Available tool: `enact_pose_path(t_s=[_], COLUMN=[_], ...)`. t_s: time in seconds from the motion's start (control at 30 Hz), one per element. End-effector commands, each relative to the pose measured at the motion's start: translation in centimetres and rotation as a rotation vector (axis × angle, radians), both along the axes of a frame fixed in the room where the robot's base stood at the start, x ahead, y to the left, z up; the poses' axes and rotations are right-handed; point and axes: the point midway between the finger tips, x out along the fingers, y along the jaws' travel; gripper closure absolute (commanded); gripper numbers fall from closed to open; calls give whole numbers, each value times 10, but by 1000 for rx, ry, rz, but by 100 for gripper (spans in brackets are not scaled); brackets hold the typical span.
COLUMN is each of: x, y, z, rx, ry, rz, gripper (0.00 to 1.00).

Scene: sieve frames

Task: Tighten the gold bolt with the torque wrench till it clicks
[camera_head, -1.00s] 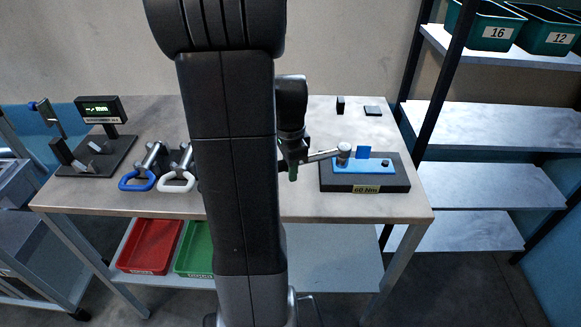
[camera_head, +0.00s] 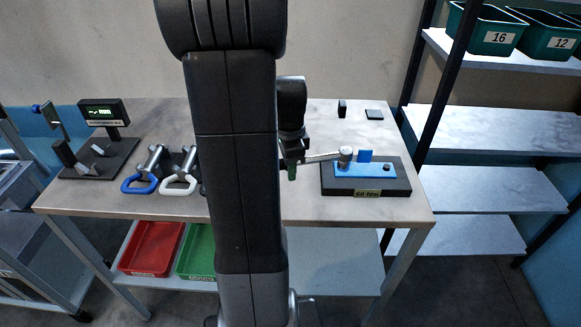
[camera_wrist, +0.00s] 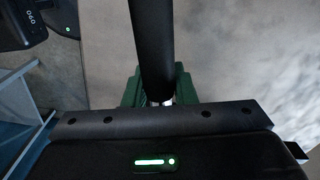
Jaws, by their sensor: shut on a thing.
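My gripper (camera_head: 292,168) is shut on the torque wrench (camera_head: 322,157), seen at the middle of the table in the head view. The wrench is a silvery bar with a round head, lying nearly level. Its head (camera_head: 346,154) sits over the blue plate (camera_head: 350,170) on the black block labelled 60 Nm (camera_head: 390,186). The gold bolt cannot be made out; the wrench head covers that spot. In the wrist view the dark wrench handle (camera_wrist: 152,45) runs between the green fingers (camera_wrist: 155,88) of my gripper.
A small blue upright tab (camera_head: 365,155) and a dark knob (camera_head: 387,167) stand on the plate. Blue-handled (camera_head: 139,183) and white-handled (camera_head: 179,184) tools and a display stand (camera_head: 104,113) are at left. Red (camera_head: 152,247) and green (camera_head: 197,252) trays lie below. A shelf rack stands at right.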

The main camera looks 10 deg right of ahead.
Motion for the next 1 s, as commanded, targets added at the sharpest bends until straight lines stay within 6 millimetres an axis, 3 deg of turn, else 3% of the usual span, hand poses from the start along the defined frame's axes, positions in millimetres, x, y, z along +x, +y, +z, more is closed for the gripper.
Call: enact_pose_path(t_s=[1.0], x=[18], y=[-1], z=[2], rx=[-1], ry=[0], rz=[-117], gripper=[100])
